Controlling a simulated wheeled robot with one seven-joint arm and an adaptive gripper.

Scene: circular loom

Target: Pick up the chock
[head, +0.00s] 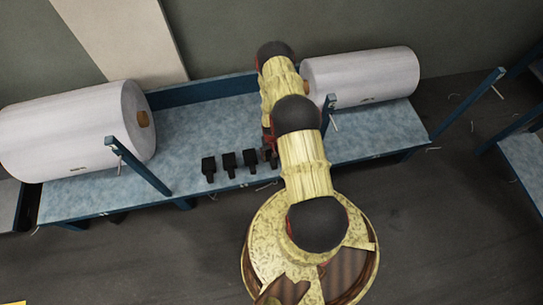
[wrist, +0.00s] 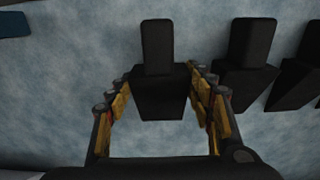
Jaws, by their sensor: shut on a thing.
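The chock (wrist: 159,100) is a black block with a narrower upright part, in the middle of the wrist view. My gripper (wrist: 158,76) is shut on it, one yellow-and-black finger along each side. I cannot tell whether the chock is clear of the table. In the head view my gripper (head: 270,155) is at the table's front part, at the right end of the row of chocks, and my arm mostly hides it and the held chock.
More black chocks stand in a row on the blue-grey table (head: 185,128); the nearest one (wrist: 248,62) is close beside my right finger. Large white rolls lie at the left (head: 75,130) and right (head: 360,78). Blue posts (head: 138,166) rise at the table's front.

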